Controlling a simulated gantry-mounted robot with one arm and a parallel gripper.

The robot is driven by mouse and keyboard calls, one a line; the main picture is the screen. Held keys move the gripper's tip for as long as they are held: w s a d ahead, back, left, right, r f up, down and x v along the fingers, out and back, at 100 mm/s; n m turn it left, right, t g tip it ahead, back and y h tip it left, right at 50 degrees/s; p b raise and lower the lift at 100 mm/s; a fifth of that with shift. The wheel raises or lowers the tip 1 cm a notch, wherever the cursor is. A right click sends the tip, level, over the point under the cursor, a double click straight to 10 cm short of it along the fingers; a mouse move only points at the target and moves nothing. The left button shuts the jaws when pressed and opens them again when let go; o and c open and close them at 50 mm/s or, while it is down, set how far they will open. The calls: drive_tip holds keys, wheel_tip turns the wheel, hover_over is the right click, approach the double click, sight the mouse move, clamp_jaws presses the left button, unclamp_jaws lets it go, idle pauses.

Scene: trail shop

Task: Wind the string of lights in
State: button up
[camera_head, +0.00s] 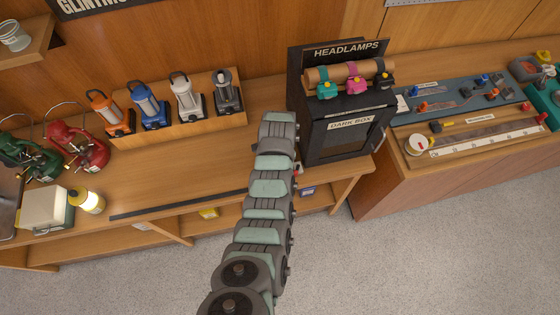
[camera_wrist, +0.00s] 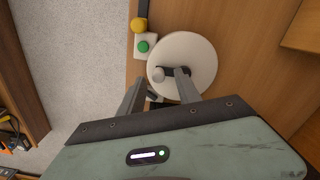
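A round white disc (camera_wrist: 206,52), apparently the reel, lies flat on the wooden counter in the wrist view. A dark crank bar crosses its middle with a pale grey knob (camera_wrist: 158,74) at its left end. My gripper (camera_wrist: 160,82) is open over the disc, one finger on each side of the knob; I cannot tell whether they touch it. A yellow ball (camera_wrist: 138,25) sits at the end of a dark strip beside the disc, near a green button (camera_wrist: 144,47) on a white plate. No string of lights is clearly visible. In the head view my arm hides the disc and gripper.
The dark strip (camera_head: 180,204) runs along the counter's front edge. Several lanterns (camera_head: 150,105) stand on a raised step behind. The black headlamp display box (camera_head: 345,128) stands close to the right of my arm. The middle of the counter (camera_head: 170,165) is clear.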

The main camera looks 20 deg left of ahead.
drive_tip(key=shift+r, duration=2.85)
